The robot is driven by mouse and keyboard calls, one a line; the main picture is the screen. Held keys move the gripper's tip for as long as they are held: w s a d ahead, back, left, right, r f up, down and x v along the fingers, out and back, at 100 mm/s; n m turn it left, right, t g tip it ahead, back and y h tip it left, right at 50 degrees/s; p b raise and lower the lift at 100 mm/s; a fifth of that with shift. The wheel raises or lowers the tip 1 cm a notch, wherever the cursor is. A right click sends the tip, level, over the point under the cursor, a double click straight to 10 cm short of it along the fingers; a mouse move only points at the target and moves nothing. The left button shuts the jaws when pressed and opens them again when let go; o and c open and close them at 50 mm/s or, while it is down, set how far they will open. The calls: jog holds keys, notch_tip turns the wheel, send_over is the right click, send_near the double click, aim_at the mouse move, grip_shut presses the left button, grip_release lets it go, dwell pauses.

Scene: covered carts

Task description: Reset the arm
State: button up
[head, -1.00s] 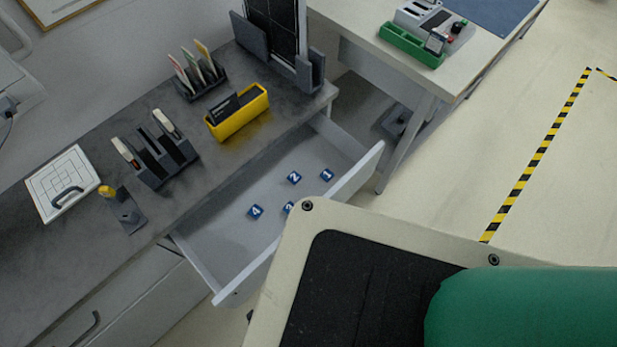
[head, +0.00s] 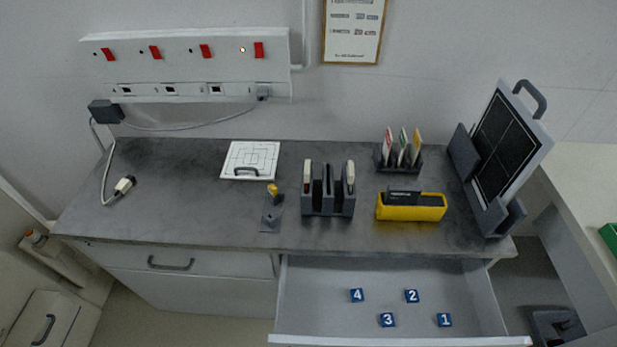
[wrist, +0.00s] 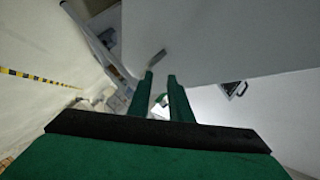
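My gripper (wrist: 160,76) shows in the wrist view as two dark green fingers with a gap between them, so it is open. I see nothing held between the fingers. A pale, blurred background with a small white and green patch shows through the gap. The wrist camera looks along a wall and floor at a tilted angle. My arm and gripper are not in the head view.
A grey worktop (head: 170,215) carries a white board (head: 262,154), dark holders and a yellow bin (head: 410,213). An open drawer (head: 330,325) below juts forward with several blue numbered tiles inside. A black-and-yellow floor stripe (wrist: 35,77) shows in the wrist view.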

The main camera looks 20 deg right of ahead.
jog(key=w+a+r+n+t+y, duration=0.2)
jog(key=a+r+n+t+y, duration=0.3)
jog(key=n, duration=0.8)
jog(key=w+a+r+n+t+y, duration=0.2)
jog(key=a+r+n+t+y, duration=0.3)
jog(key=n, duration=0.8)
jog(key=a+t+y, duration=0.3)
jog(key=a+y, duration=0.1)
jog(key=y, duration=0.1)
jog(key=shift+w+a+r+n+t+y, duration=0.2)
jog(key=shift+a+n+t+y, duration=0.1)
jog(key=shift+a+n+t, duration=0.1)
